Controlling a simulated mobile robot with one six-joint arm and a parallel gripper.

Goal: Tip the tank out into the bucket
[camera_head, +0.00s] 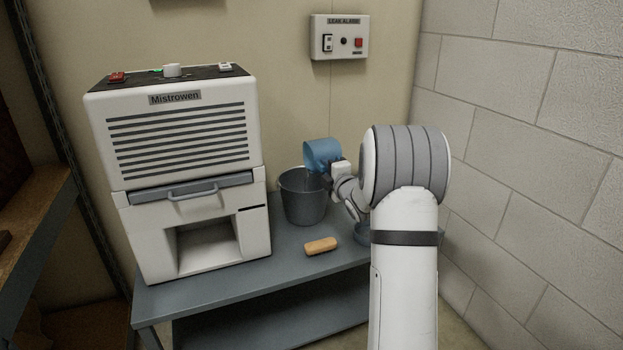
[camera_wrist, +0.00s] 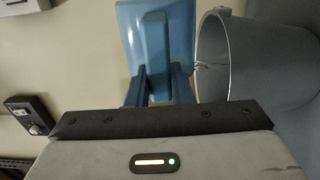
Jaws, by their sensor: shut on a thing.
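The blue tank (camera_head: 322,153) is held up over the rim of the grey bucket (camera_head: 303,205), tipped to the left with its open side toward the bucket. My gripper (camera_head: 334,172) is shut on the tank. In the wrist view my gripper's fingers (camera_wrist: 158,88) close on the handle of the blue tank (camera_wrist: 180,28), and the bucket (camera_wrist: 215,60) lies just right of it. A thin pale streak, seemingly water, shows at the bucket mouth. The water level inside the bucket cannot be made out.
The white Mistrowen machine (camera_head: 185,222) stands left of the bucket with an empty lower bay. A tan block (camera_head: 321,246) lies on the grey table (camera_head: 215,292) in front of the bucket. A leak alarm box (camera_head: 340,37) is on the wall behind; a block wall (camera_head: 530,150) bounds the right.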

